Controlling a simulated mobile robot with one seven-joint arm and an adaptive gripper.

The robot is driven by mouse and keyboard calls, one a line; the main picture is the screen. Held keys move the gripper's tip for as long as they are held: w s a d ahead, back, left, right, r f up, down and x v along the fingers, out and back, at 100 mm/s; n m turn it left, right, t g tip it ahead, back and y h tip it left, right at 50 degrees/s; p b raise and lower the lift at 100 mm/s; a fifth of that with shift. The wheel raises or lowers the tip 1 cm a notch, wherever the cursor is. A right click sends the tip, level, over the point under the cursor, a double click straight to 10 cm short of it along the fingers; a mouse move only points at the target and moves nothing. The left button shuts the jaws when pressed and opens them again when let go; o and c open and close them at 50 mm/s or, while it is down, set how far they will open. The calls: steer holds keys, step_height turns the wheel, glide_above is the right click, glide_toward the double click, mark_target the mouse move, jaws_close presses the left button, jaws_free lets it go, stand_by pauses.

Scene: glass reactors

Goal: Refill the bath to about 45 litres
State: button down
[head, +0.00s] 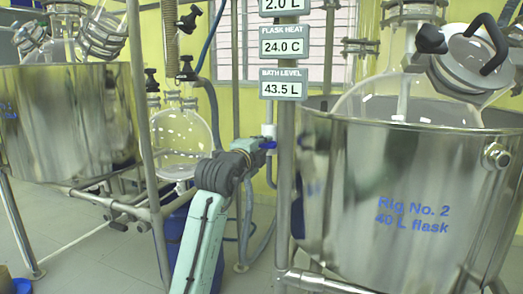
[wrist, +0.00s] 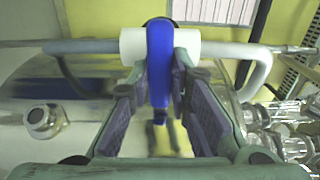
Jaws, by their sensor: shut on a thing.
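The steel bath (head: 335,175) marked "Rig No. 2, 40 L flask" stands at the right, with a large glass flask (head: 372,103) in it. The bath level display (head: 283,86) reads 43.5 L. A blue valve handle (head: 269,145) sits on a white valve body (head: 268,130) on the pipe left of this bath. In the wrist view the blue handle (wrist: 159,60) stands across the white body (wrist: 188,45) and its pipe. My gripper (head: 260,146) is shut on the handle, which lies between its fingers (wrist: 160,85).
The flask heat display (head: 283,45) reads 24.0 C. A second steel bath (head: 70,120) stands at the left. A round glass flask (head: 180,135) hangs just left of my gripper. Metal frame posts and hoses crowd the space around my arm.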

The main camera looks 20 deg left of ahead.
steer(key=shift+w+r, duration=0.1)
steer(key=shift+r, duration=0.15)
stand_by(0.3)
steer(key=c, duration=1.8)
jaws_free()
steer(key=o, duration=0.3)
steer(key=shift+w+f, duration=0.1)
steer(key=shift+f, duration=0.15)
steer(key=s, duration=1.2)
steer(key=shift+a, duration=0.2)
steer(key=shift+o, duration=0.5)
